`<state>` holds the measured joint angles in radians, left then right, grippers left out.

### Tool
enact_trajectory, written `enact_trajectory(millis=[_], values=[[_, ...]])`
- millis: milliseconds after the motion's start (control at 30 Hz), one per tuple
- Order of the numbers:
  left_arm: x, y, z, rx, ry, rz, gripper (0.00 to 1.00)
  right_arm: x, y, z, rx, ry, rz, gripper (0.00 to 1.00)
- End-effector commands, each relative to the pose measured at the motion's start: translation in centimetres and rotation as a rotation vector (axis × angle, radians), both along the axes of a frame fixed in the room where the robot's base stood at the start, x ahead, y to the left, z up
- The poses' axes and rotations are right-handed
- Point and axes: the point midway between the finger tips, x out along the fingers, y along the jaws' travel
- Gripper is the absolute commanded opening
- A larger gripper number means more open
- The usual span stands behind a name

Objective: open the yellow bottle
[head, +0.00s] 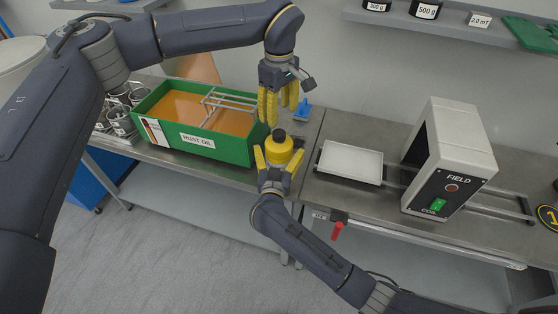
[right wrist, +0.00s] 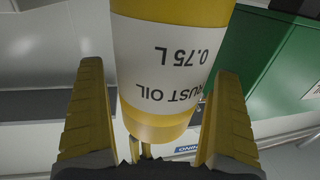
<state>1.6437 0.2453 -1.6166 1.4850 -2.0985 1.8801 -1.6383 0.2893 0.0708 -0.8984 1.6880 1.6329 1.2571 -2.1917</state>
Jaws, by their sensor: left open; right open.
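The yellow bottle (head: 279,152) stands upright on the bench just right of the green bin, with its black cap (head: 278,134) on top. In the right wrist view the bottle (right wrist: 165,60) appears upside down, with a white label reading RUST OIL 0.75 L. My right gripper (head: 279,161) is open, its yellow fingers on either side of the bottle, with gaps visible in the wrist view (right wrist: 160,80). My left gripper (head: 281,112) is open and empty, pointing down just above the cap. Whether its fingertips reach the cap's height is hard to tell.
A green RUST OIL bin (head: 235,151) with orange liquid and a wire rack stands left of the bottle. A white tray (head: 350,163) and a FIELD COIL box (head: 437,190) are to the right. A blue object (head: 303,111) lies behind. A shelf with weights runs along the back.

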Motion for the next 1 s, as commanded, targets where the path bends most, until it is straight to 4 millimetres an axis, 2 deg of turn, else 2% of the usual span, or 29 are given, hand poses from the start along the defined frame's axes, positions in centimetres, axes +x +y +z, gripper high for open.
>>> enact_trajectory(millis=[267,1000], values=[[0.00,0.00,0.00,0.000,0.000,0.000,0.54,0.05,-0.03,-0.03,0.000,0.001,0.000,1.00],[-0.08,-0.03,-0.18,-0.001,0.003,0.000,0.54,0.00,0.00,-0.06,0.000,0.001,0.000,0.14]])
